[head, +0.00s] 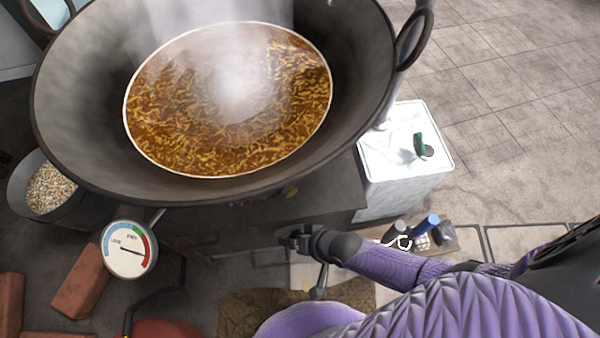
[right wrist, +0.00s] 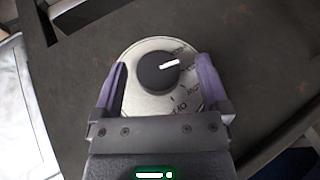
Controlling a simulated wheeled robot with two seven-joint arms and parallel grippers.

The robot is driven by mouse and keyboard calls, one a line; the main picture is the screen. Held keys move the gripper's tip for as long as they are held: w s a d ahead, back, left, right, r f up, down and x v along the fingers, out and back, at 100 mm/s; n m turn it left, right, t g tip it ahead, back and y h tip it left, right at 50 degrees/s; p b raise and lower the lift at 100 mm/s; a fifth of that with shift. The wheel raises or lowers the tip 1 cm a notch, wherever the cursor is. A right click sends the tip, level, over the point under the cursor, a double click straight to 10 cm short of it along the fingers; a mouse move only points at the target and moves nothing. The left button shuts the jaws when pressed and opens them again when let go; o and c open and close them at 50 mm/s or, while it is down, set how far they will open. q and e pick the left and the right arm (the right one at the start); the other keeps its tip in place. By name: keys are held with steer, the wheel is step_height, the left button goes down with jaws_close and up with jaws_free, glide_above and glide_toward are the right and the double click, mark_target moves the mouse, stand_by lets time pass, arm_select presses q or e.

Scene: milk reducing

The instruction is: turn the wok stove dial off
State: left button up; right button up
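The stove dial (right wrist: 152,82) is a dark round knob with a white pointer mark, set on a pale metal plate (right wrist: 140,104) in the right wrist view. The mark points right and slightly up. In the head view my right gripper (head: 298,237) is at the stove front, below the wok (head: 345,85); the dial is hidden there. My left gripper is not in view.
The wok holds steaming brown liquid (head: 230,110) with shreds in it. A round gauge (head: 128,250) stands at front left, near bricks (head: 85,284) and a pot of grain (head: 47,188). A white box (head: 400,160) with a green-handled item is at right.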

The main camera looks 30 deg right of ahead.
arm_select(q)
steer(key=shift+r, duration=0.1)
arm_select(e)
steer(key=shift+r, duration=0.1)
arm_select(q)
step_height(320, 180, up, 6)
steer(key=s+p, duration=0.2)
steer(key=p, duration=0.5)
steer(key=shift+p, duration=0.35)
arm_select(e)
steer(key=v, duration=1)
